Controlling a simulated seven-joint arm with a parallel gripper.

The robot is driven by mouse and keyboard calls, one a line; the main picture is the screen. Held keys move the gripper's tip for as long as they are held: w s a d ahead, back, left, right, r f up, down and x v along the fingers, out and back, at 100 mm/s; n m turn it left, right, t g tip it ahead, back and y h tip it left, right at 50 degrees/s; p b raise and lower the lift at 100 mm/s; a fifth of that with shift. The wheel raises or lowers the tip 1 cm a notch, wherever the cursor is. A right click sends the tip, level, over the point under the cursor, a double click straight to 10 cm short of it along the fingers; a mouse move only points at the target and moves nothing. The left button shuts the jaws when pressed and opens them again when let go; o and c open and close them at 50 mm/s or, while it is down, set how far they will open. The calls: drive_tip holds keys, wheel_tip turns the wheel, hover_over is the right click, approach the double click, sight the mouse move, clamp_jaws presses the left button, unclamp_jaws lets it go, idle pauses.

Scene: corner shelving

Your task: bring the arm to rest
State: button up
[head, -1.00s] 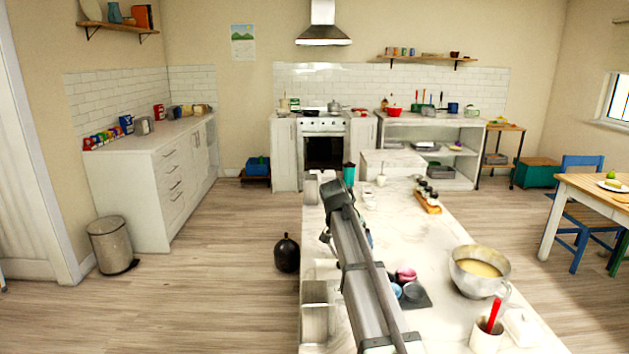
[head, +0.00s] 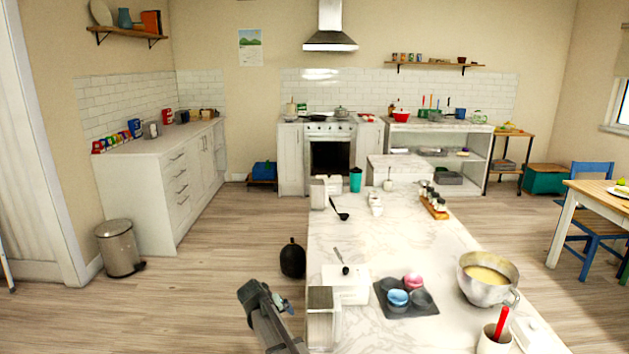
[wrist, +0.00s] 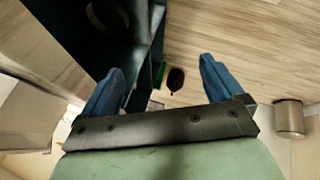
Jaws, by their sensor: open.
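My arm (head: 268,318) shows at the bottom of the head view, left of the marble-topped island, over the floor beside its near left end. Whether the gripper's fingers show there I cannot tell. In the wrist view my gripper (wrist: 158,80) is open, with its two blue fingers spread wide apart. Nothing is seen held between them. Wooden floor lies beyond them, and a dark structure fills the upper left of that view.
A metal bin (head: 119,248) stands farther left, with open floor between.

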drive_tip(key=s+f+m+g+y, duration=0.1)
drive_tip(key=s+f, duration=0.6)
drive_tip(key=f, duration=0.4)
drive_tip(key=s+f+m+g+y, duration=0.1)
drive_tip(key=s+f+m+g, duration=0.1)
drive_tip(key=s+f, duration=0.75)
drive_tip(key=s+f+m+g, duration=0.1)
drive_tip(key=s+f, duration=0.4)
drive_tip(key=f, duration=0.9)
drive_tip(key=s+d+f+g, duration=0.3)
drive_tip(key=s+d+g, duration=0.1)
drive_tip(key=s+d, duration=1.3)
drive_tip(key=s+d+r+g, duration=0.2)
drive_tip(key=s+d, duration=0.4)
drive_tip(key=s, duration=0.3)
drive_tip(key=s+d+r+g, duration=0.2)
drive_tip(key=s+d, duration=0.4)
drive_tip(key=s, duration=0.3)
drive_tip(key=shift+d+r+n+g+y, duration=0.15)
drive_tip(key=shift+d+n+g+y, duration=0.15)
drive_tip(key=shift+y, duration=0.1)
